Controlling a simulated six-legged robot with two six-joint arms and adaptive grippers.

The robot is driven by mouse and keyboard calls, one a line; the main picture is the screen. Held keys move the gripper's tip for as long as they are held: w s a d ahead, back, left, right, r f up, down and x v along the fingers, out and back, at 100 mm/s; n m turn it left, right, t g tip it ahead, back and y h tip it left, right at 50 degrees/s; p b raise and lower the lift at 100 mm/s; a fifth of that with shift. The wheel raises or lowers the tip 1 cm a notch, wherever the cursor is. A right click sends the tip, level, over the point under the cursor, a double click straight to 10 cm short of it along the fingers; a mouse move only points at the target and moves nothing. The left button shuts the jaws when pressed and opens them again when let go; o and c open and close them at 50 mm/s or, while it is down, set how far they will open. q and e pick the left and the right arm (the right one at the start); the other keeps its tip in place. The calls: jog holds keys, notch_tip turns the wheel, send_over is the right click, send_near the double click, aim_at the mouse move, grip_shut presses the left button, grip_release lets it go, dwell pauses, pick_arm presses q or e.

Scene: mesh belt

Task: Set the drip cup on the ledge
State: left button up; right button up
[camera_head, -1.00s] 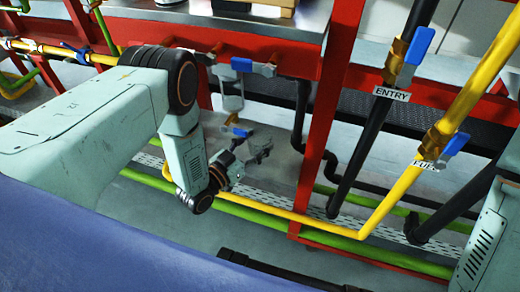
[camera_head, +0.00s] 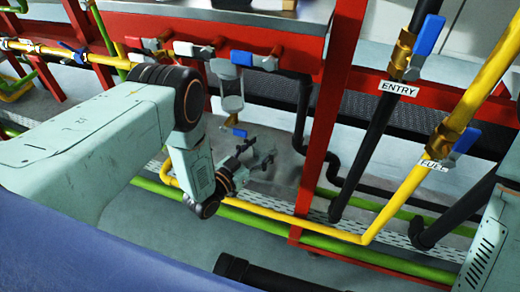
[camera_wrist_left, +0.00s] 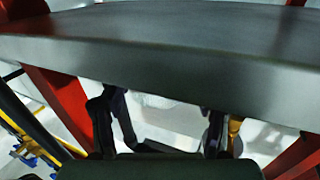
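My left gripper (camera_head: 257,156) is open in the head view, low in front of the red frame and below a hanging pale grey fitting (camera_head: 232,104). In the left wrist view its dark fingers (camera_wrist_left: 165,105) stand wide apart, with a whitish blurred shape (camera_wrist_left: 150,101) behind them. I cannot tell whether that shape is the drip cup; no cup shows clearly in either view. A grey metal slab edge (camera_wrist_left: 160,62) crosses the wrist view above the fingers. A grey counter top (camera_head: 215,24) shows in the head view; I cannot tell which is the ledge.
A red upright post (camera_head: 322,140) stands right of my left gripper. Black ENTRY (camera_head: 372,140) and yellow FUEL (camera_head: 405,190) pipes with blue-handled valves rise at right. Open floor (camera_head: 160,225) shows at lower left.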

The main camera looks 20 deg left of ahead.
pick_arm(q)
jog(key=o, duration=0.3)
jog(key=shift+r, duration=0.1)
jog(key=shift+r, duration=0.15)
jog(key=p+v, duration=0.3)
jog(key=v, duration=0.9)
